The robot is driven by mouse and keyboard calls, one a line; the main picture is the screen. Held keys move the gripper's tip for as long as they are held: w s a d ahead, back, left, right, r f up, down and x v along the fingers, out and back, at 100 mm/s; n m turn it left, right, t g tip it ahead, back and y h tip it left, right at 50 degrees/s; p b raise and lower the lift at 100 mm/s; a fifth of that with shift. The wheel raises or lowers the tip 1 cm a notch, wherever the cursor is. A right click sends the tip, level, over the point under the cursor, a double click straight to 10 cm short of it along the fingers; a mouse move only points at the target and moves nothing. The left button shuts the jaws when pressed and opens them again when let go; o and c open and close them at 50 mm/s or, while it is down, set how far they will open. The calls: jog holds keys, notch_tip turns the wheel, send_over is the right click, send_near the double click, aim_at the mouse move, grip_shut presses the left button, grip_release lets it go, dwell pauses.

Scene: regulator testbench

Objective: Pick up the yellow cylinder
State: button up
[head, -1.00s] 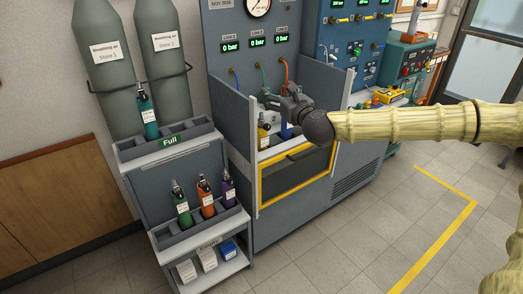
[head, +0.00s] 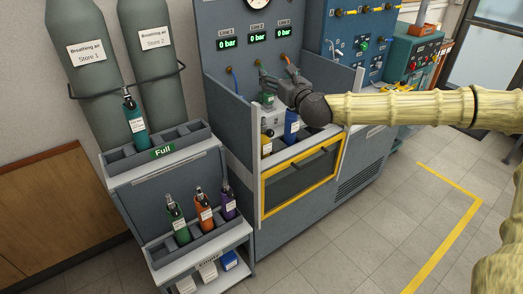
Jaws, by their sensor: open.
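The yellow cylinder (head: 266,141) stands upright inside the testbench bay, behind the yellow-framed door. It has a white label; its top is partly hard to make out. A blue cylinder (head: 291,126) stands just right of it in the bay. My gripper (head: 268,80) is open, reaching in from the right above the bay, close to the back panel. It is above the yellow cylinder and apart from it. Its fingers are small and partly merge with the hoses behind.
Grey side walls (head: 231,120) flank the bay, and a yellow-framed door (head: 300,180) closes its front. A rack at left holds a teal cylinder (head: 134,120) on the "Full" shelf and green (head: 179,222), orange (head: 205,212) and purple (head: 228,203) ones below. Floor at right is clear.

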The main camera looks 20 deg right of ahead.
aim_at(266, 144)
jog(key=f+b, duration=1.1)
jog(key=w+f+b, duration=0.1)
jog(key=f+b, duration=2.1)
jog(key=b, duration=0.1)
jog(key=shift+w+f, duration=0.3)
jog(key=shift+f, duration=0.05)
jog(key=w, duration=0.4)
jog(key=shift+w+a+f+b, duration=0.15)
jog(key=shift+w+a+b, duration=0.15)
jog(key=shift+w, duration=0.1)
jog(key=shift+w+b, duration=0.5)
jog(key=shift+w, duration=2.5)
jog(key=c, duration=1.3)
jog(key=shift+c, duration=0.2)
